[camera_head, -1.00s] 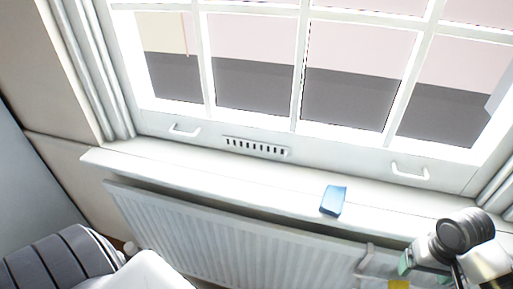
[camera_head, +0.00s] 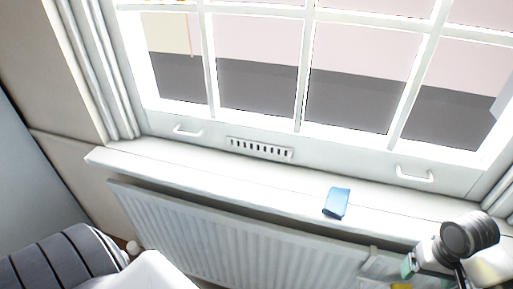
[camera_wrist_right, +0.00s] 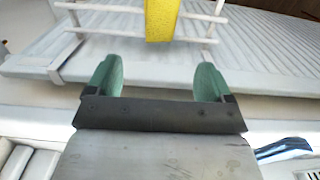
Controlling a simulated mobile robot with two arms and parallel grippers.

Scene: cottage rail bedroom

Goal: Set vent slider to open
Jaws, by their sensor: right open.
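The vent slider (camera_head: 260,149) is a white slotted strip with a row of dark slots, set in the lower window frame above the sill in the head view. Its exact slider position is too small to tell. My right gripper (camera_wrist_right: 155,82) shows in the right wrist view with its two green fingers apart and nothing between them. In the head view the right gripper (camera_head: 408,267) is at the lower right, in front of the radiator and well away from the vent. My left gripper is not in view.
A blue object (camera_head: 336,203) lies on the white windowsill (camera_head: 200,172). White sash handles (camera_head: 187,131) flank the vent. A radiator (camera_head: 230,235) runs under the sill. A yellow item (camera_wrist_right: 161,18) hangs on a white rail beyond the right fingers. The sill before the vent is clear.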

